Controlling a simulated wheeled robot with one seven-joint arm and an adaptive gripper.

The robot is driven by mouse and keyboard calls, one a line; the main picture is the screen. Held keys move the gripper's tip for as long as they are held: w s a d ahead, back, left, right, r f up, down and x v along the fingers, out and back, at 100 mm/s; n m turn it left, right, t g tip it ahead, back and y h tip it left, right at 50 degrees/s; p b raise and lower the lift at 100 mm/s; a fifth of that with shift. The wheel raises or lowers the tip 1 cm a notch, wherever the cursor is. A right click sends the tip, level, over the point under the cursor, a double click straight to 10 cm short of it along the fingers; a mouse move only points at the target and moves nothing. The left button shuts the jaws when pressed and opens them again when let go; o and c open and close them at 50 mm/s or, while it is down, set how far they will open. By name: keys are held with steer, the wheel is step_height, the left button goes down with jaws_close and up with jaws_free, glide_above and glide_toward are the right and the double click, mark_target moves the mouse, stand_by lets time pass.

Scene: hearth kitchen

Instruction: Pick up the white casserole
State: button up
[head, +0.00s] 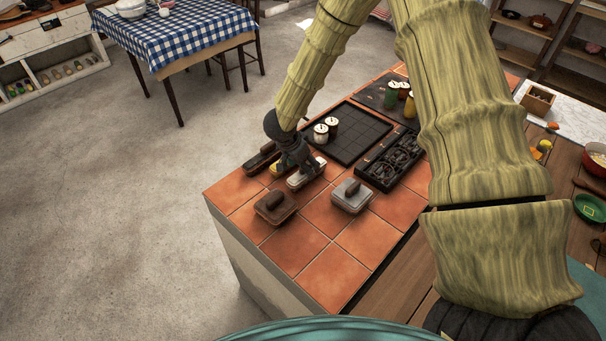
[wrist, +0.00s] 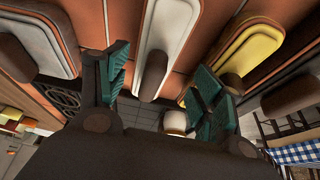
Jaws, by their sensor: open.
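The white casserole (head: 307,178) is a small oblong lidded dish on the orange tile counter, partly hidden by my gripper (head: 294,166) in the head view. In the wrist view the white casserole (wrist: 170,22) has a dark brown handle on its lid. My gripper's green-padded fingers (wrist: 162,88) are open, one on each side of that handle in the picture. They look empty. I cannot tell whether either finger touches the lid.
A yellow casserole (wrist: 252,50) lies close beside the white one. A grey casserole (head: 351,196), a brown one (head: 275,206) and a dark one (head: 262,158) stand nearby. Behind are two lidded jars (head: 326,128), a black grid tray (head: 352,133) and a black burner unit (head: 392,160).

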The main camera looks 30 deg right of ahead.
steer(key=shift+s+d+f, duration=0.2)
steer(key=shift+d+f, duration=0.05)
steer(key=shift+s+d+f, duration=0.1)
steer(key=shift+s+d, duration=0.2)
steer(key=shift+s, duration=0.25)
steer(key=shift+d+f, duration=0.1)
steer(key=shift+f, duration=0.05)
steer(key=shift+w+f, duration=0.4)
steer(key=shift+w, duration=0.1)
steer(key=shift+s+r, duration=0.25)
steer(key=c, duration=1.3)
steer(key=shift+c, duration=0.2)
